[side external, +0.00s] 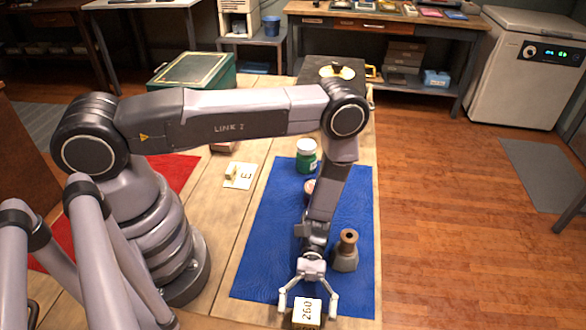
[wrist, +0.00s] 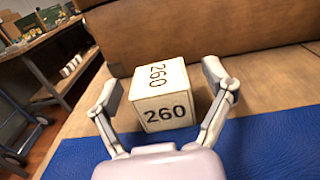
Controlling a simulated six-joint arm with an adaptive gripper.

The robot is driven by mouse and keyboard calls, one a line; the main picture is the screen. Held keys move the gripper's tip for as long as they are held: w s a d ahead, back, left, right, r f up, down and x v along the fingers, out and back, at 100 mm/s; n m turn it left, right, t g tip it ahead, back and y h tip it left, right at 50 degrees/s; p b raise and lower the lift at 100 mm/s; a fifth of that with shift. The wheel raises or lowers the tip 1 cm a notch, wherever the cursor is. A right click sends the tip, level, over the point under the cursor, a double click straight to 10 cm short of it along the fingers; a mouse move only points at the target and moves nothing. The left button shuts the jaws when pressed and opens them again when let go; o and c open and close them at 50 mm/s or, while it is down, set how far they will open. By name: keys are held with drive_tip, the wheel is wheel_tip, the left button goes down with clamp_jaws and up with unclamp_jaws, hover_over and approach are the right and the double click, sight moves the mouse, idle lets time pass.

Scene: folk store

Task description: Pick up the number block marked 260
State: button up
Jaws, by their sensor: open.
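The number block (side external: 307,311) is a pale cube with a dark "260" on its top, near the front edge of the table. In the wrist view the block (wrist: 163,97) shows "260" on its top and on the face toward me. My gripper (side external: 308,303) is open, with one finger on each side of the block. In the wrist view the gripper (wrist: 167,95) has its fingers spread wide, and a gap shows between the block and the right finger. The block's lower part is cut off or dark in the side view.
A blue mat (side external: 270,240) covers much of the table. On it stand a grey object with a brown top (side external: 346,250) right of my arm and a green jar (side external: 306,156) farther back. A card marked E (side external: 240,175) lies left of the mat. A green box (side external: 193,72) stands at the back.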

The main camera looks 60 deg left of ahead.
drive_tip(key=shift+s+d, duration=0.1)
drive_tip(key=shift+d, duration=0.05)
drive_tip(key=c, duration=1.2)
drive_tip(key=shift+r, duration=0.2)
drive_tip(key=shift+c, duration=0.2)
